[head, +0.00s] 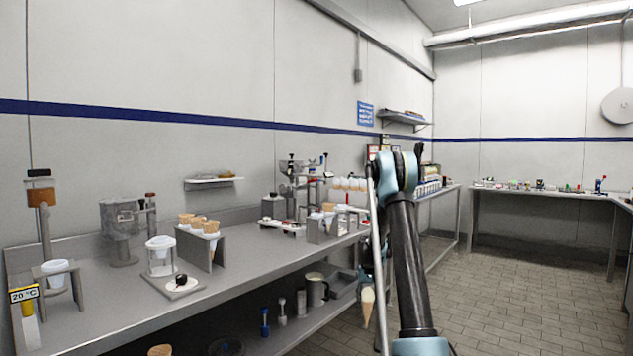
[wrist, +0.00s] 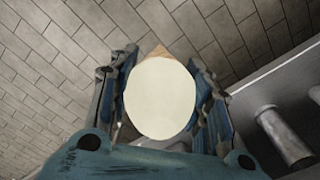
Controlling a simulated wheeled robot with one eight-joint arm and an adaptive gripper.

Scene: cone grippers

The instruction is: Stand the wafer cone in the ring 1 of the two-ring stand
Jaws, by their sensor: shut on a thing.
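The wafer cone (wrist: 165,52) is in my gripper (wrist: 161,70), between two blue-and-grey fingers. In the wrist view its rounded cream top (wrist: 159,98) faces the camera and hides most of the tan wafer. In the head view the cone (head: 367,310) hangs point down, apart from the bench, over the floor to its right. My arm hides most of the gripper there. A grey stand (head: 321,232) holding cones is on the bench near my arm; I cannot tell whether it is the two-ring stand, and no ring numbers are readable.
A metal jug (head: 316,290) is on the lower shelf. The tiled floor (head: 500,270) on the right is clear.

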